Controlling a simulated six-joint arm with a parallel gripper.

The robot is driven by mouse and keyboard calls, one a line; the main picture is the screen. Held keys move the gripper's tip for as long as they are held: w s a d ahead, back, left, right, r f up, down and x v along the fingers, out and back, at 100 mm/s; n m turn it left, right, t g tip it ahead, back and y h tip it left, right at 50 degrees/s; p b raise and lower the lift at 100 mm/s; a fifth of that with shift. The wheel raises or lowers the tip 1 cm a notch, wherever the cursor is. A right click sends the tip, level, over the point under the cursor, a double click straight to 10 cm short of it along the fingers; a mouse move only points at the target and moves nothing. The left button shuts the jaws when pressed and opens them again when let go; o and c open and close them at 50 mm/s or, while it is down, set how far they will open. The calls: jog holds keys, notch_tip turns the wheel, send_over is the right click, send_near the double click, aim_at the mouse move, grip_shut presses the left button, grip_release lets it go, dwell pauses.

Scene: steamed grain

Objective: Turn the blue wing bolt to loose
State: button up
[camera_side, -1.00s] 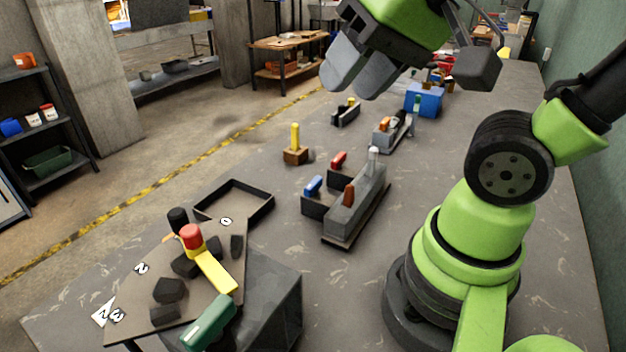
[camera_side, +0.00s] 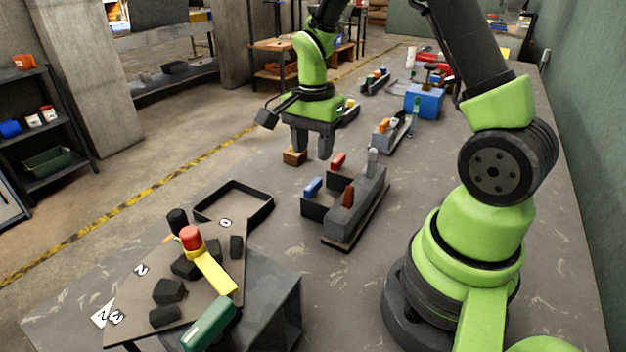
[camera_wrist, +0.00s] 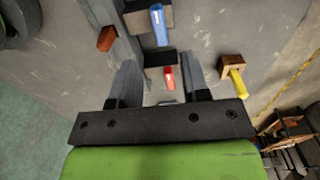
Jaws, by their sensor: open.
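The blue wing bolt (camera_side: 313,186) stands on a dark block on the near left of a grey fixture (camera_side: 360,205). In the wrist view the blue wing bolt (camera_wrist: 158,24) is at the top, beyond my fingertips. A red wing bolt (camera_side: 338,160) sits behind it on a similar block; in the wrist view the red one (camera_wrist: 169,77) shows between my fingers. My gripper (camera_side: 312,156) points down with its fingers apart and empty, above and behind the fixture. It also shows in the wrist view (camera_wrist: 162,75).
A brown-red lever (camera_side: 348,196) and a grey upright post (camera_side: 372,160) rise from the fixture. A wooden block (camera_side: 294,157) with a yellow peg, seen in the wrist view (camera_wrist: 237,82), stands beside my gripper. An empty dark tray (camera_side: 234,204) lies left of the fixture.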

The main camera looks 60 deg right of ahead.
aim_at(313, 183)
notch_tip(313, 183, down, 8)
jog(key=shift+c, duration=0.4)
grip_shut()
